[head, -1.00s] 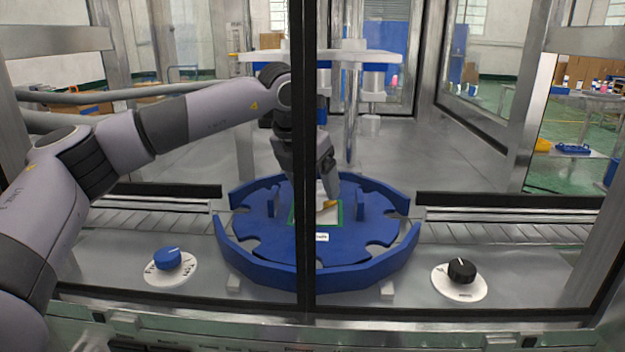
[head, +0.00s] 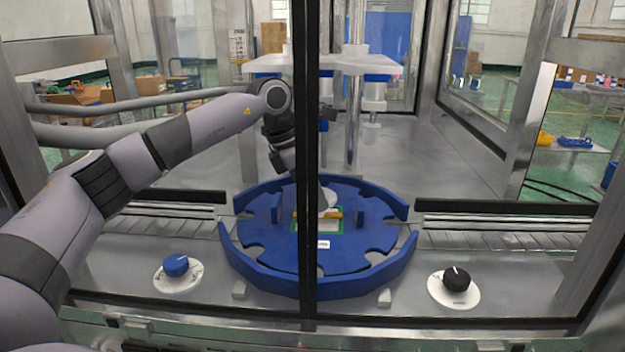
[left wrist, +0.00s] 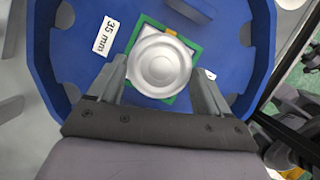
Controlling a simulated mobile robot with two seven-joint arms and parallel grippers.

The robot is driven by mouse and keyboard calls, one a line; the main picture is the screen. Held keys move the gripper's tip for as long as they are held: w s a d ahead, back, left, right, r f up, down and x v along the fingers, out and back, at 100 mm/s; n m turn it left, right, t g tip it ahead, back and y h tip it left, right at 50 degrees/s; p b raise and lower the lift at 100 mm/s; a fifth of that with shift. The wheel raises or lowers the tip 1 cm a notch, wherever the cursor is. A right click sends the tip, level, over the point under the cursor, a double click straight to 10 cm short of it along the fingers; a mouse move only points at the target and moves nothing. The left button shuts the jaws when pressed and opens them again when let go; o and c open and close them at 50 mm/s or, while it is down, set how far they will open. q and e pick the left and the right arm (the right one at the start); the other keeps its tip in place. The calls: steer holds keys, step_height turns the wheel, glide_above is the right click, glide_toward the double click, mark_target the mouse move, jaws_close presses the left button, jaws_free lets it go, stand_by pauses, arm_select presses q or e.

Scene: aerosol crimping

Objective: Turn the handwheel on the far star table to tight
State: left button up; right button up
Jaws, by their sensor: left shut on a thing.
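The blue star table (head: 265,240) stands in the middle behind the glass, a dark post crossing in front of it. A green-edged square with a yellow piece (head: 334,214) lies at its centre, with the pale round handwheel (head: 328,200) above it. In the left wrist view the handwheel (left wrist: 160,65) is a white stepped disc over the green square (left wrist: 196,52). My left gripper (left wrist: 161,70) has one finger on each side of the wheel and is shut on it. In the head view the post hides its fingertips. My right gripper is not in view.
A blue knob (head: 176,265) is at the front left and a black knob (head: 457,278) at the front right. Conveyor tracks (head: 505,230) run up to both sides of the table. A plate on columns (head: 345,62) stands behind. A "35 mm" label (left wrist: 106,36) is on the table.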

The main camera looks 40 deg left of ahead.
arm_select(q)
steer(key=shift+a+m+h+p, duration=0.1)
steer(key=shift+m+h+p, duration=0.2)
steer(key=shift+m, duration=0.2)
steer(key=o, duration=1)
steer(key=shift+r, duration=0.1)
steer(key=shift+v, duration=3.55)
steer(key=shift+w, duration=0.1)
